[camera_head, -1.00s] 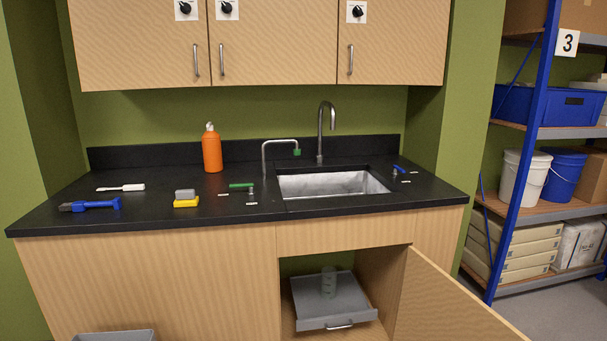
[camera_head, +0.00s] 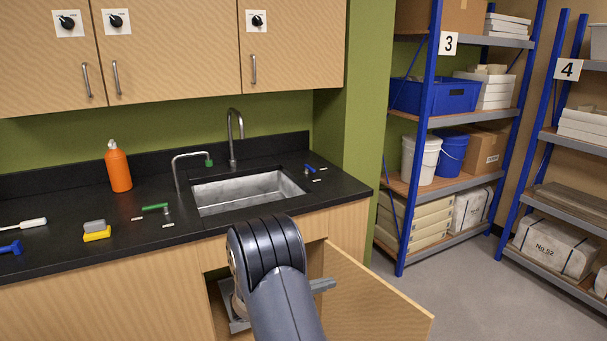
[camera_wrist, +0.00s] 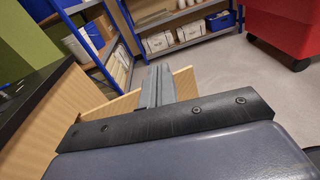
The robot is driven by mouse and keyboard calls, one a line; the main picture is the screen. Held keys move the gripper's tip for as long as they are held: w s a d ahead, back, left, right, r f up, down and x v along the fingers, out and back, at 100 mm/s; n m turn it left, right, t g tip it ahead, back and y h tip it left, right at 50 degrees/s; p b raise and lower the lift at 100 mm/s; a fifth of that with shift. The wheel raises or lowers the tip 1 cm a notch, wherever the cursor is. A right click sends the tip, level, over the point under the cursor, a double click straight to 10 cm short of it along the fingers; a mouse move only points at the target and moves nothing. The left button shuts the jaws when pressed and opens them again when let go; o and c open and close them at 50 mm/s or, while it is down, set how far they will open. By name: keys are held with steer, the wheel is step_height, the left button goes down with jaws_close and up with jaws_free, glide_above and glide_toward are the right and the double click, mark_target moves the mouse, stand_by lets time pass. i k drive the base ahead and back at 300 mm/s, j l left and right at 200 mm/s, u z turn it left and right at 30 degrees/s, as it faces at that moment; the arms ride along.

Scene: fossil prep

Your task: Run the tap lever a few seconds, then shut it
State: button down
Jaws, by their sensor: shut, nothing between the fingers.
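A tall steel gooseneck tap (camera_head: 232,140) stands behind the sink (camera_head: 245,192). A blue lever (camera_head: 310,168) sits on the counter to the right of the sink. A green lever (camera_head: 156,207) sits on the counter to the left, by a lower steel spout (camera_head: 190,156) with a green tip. My gripper (camera_head: 324,285) is low in front of the counter, by the open cabinet door, mostly hidden behind my arm. In the wrist view my gripper (camera_wrist: 158,78) is shut and empty, well apart from both levers.
The open cabinet door (camera_head: 365,300) swings out in front, close to my gripper. An orange bottle (camera_head: 118,168) and a yellow-and-grey block (camera_head: 96,231) stand left on the counter. Shelving (camera_head: 430,130) stands to the right. A red object (camera_wrist: 285,28) shows in the wrist view.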

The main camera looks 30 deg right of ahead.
mark_target(306, 168)
steer(key=i+l, duration=0.2)
steer(key=i, duration=0.25)
steer(key=i+l, duration=0.25)
steer(key=i, duration=0.2)
steer(key=i+l, duration=0.2)
steer(key=i, duration=0.2)
steer(key=i+l, duration=0.2)
steer(key=i, duration=0.25)
steer(key=i+l, duration=0.25)
steer(key=i, duration=0.2)
